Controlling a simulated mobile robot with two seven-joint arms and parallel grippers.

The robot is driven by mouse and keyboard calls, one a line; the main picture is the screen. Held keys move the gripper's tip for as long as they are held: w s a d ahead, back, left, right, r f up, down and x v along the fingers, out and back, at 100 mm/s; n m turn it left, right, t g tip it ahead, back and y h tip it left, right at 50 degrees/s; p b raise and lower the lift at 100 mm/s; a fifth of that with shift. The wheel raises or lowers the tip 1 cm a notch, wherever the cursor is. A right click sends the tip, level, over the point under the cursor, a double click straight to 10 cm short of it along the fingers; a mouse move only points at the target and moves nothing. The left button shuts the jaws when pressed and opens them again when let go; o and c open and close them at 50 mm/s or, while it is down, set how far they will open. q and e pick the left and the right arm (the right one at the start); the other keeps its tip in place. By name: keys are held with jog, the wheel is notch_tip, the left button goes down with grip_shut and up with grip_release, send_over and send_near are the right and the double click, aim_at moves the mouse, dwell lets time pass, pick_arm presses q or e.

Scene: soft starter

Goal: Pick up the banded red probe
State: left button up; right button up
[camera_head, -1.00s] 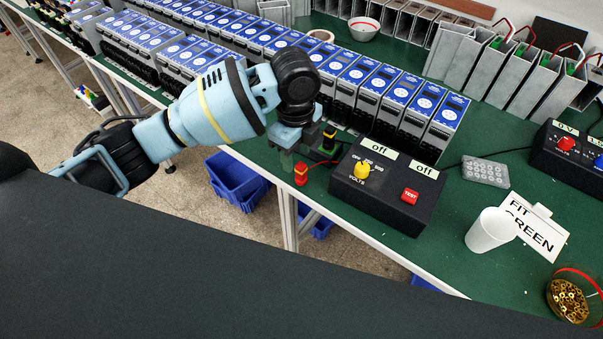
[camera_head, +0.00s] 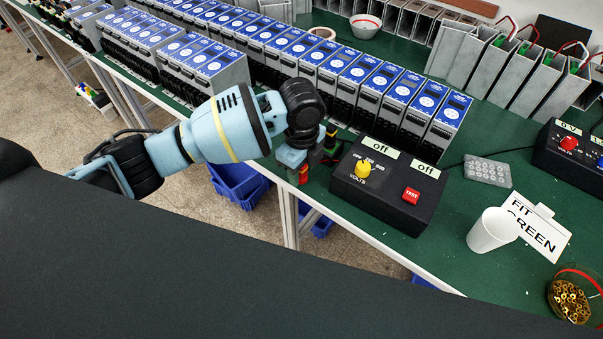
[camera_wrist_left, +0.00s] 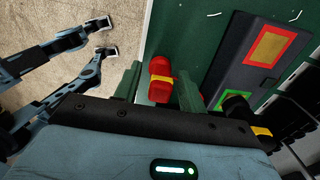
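The red probe with a yellow band (camera_wrist_left: 161,80) lies on the green bench top near its edge. In the head view only a small red part of it (camera_head: 304,175) shows beside my gripper. My left gripper (camera_wrist_left: 159,92) is over it, with one finger on each side. Gaps show between the probe and the fingers, so the gripper is open. In the head view the left gripper (camera_head: 293,168) points down, its fingertips mostly hidden. My right gripper is not in view.
A dark box with red and green patches (camera_wrist_left: 262,55) lies close by the gripper. A black control box (camera_head: 388,188) with a yellow knob stands to the right. A row of blue-topped units (camera_head: 365,80) stands behind. A blue bin (camera_head: 238,185) is below the bench edge.

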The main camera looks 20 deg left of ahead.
pick_arm(q)
grip_shut()
jog(key=shift+r, duration=0.2)
